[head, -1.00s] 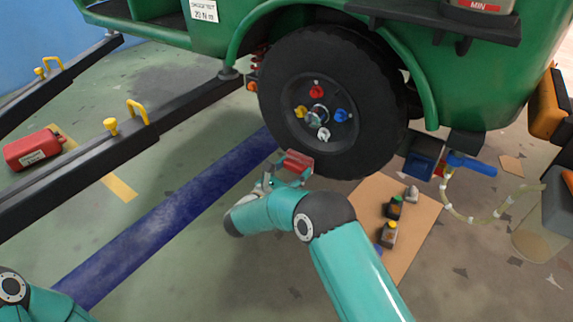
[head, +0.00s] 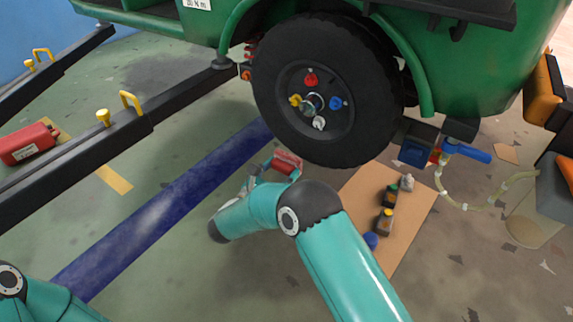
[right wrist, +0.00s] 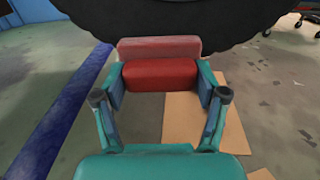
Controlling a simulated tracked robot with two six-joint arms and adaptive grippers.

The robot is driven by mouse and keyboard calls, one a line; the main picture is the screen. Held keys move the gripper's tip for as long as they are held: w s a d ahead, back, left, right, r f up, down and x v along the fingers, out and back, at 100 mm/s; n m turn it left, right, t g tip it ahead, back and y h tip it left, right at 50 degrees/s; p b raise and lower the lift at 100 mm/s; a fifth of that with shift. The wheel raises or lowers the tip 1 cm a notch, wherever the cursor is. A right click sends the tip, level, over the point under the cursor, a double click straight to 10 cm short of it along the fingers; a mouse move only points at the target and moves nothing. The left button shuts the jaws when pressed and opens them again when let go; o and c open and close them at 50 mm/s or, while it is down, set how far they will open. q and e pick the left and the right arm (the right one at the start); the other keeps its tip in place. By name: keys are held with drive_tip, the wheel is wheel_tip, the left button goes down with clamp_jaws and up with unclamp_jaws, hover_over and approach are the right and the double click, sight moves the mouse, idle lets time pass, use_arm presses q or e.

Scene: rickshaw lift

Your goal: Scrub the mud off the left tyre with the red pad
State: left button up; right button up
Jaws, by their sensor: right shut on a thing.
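The tyre (head: 275,105) is black and knobbly, on a wheel with coloured nuts, under the green vehicle body. It also shows along the top of the right wrist view (right wrist: 190,22). I cannot make out mud on it. The red pad (right wrist: 160,73) is between the fingers of my right gripper (right wrist: 160,88), which is shut on it; its far layer is paler. In the head view the pad (head: 287,160) is just below and left of the tyre's lower edge. I cannot tell whether it touches the rubber. My left gripper is outside the view; only part of my left arm shows.
Black lift arms (head: 110,135) with yellow handles lie at left, near a red canister (head: 27,143). A blue strip (head: 165,215) crosses the floor. A cardboard sheet (head: 405,235) with small bottles lies right of my right arm. A clear hose (head: 450,207) hangs at right.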

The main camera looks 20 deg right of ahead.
drive_tip(key=shift+s+a, duration=0.45)
drive_tip(key=shift+a, duration=0.15)
drive_tip(key=shift+v, duration=1.45)
